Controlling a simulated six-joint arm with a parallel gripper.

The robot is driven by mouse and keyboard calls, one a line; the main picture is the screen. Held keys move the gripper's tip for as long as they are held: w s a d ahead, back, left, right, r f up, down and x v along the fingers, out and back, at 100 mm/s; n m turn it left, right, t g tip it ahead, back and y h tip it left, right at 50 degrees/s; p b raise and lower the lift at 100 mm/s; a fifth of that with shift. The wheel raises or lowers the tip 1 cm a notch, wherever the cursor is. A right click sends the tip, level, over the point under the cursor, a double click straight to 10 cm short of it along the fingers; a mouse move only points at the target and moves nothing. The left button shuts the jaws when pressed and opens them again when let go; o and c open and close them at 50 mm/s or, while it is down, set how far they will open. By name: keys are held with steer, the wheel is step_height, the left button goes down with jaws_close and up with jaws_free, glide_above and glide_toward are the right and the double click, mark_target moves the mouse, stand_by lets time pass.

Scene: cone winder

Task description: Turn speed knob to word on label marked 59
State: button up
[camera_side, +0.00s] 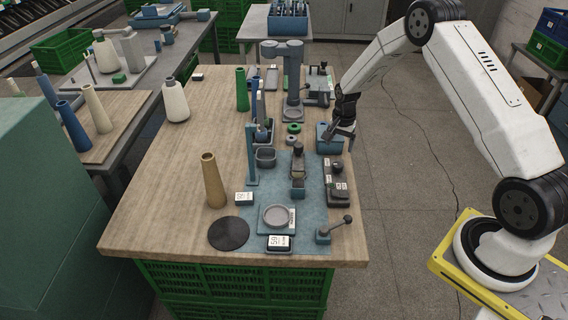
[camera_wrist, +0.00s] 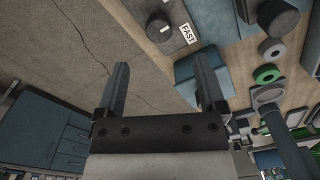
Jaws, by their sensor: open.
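The dark control box (camera_side: 338,196) stands at the right edge of the wooden table in the side view, with a dark speed knob (camera_side: 337,167) and small white labels. In the wrist view the round knob (camera_wrist: 158,28) shows at the top beside a label reading FAST (camera_wrist: 187,34). Small cards with numbers lie on the table, one at the front (camera_side: 279,243) and one beside the tan cone (camera_side: 243,198); their digits are too small to read surely. My gripper (camera_side: 343,131) is open and empty beside the blue bin, farther back than the control box. Its fingers (camera_wrist: 162,66) also show in the wrist view.
The blue bin (camera_side: 328,145) is close to my fingers. A grey post (camera_side: 293,80), green ring (camera_side: 294,128) and small lever device (camera_side: 298,170) stand left of the gripper and box. A ball-ended lever (camera_side: 335,230) is at the front. Bare floor lies right of the table.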

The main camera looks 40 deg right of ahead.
mark_target(338, 164)
steer(key=shift+d+f+m, duration=0.4)
steer(key=shift+d+f, duration=0.3)
steer(key=shift+f, duration=0.1)
steer(key=shift+f, duration=0.1)
steer(key=shift+f, duration=3.8)
steer(key=shift+w, duration=0.1)
jaws_close()
